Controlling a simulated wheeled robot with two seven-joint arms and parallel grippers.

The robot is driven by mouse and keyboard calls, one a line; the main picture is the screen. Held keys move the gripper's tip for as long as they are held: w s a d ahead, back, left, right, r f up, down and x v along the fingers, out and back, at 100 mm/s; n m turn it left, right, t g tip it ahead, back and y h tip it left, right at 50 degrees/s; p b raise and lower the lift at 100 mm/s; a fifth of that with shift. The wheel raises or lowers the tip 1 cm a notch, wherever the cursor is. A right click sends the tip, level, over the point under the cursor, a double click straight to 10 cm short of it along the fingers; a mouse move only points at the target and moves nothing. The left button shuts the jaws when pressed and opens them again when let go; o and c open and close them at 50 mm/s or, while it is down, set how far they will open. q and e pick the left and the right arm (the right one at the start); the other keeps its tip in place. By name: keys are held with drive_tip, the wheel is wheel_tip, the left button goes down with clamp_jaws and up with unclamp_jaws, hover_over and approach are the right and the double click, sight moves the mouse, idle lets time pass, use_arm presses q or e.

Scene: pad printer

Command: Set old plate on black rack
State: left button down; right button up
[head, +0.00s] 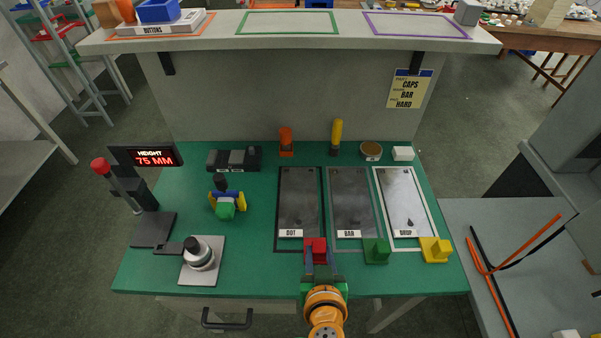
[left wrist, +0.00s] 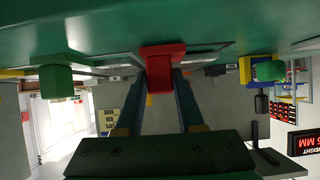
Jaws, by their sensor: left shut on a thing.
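The dark metal plate labelled DOT (head: 298,197) lies flat within the black rack (head: 277,240), the leftmost of three slots on the green table. Its red block handle (head: 316,247) is at the plate's near right corner. My left gripper (head: 318,262) is shut on the red handle. The red handle (left wrist: 163,58) also shows between the two fingertips of my left gripper (left wrist: 164,78) in the left wrist view, close to the table surface. I cannot tell whether the plate rests fully in the rack. My right gripper is not in view.
The BAR plate (head: 350,197) with a green handle (head: 376,252) and the DROP plate (head: 400,197) with a yellow handle (head: 435,250) lie just to the right. A height display (head: 155,157) reads 75 MM. A round grey device (head: 199,254) stands at front left.

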use_arm(q)
drive_tip(key=shift+f, duration=0.25)
drive_tip(key=shift+c, duration=2.2)
unclamp_jaws()
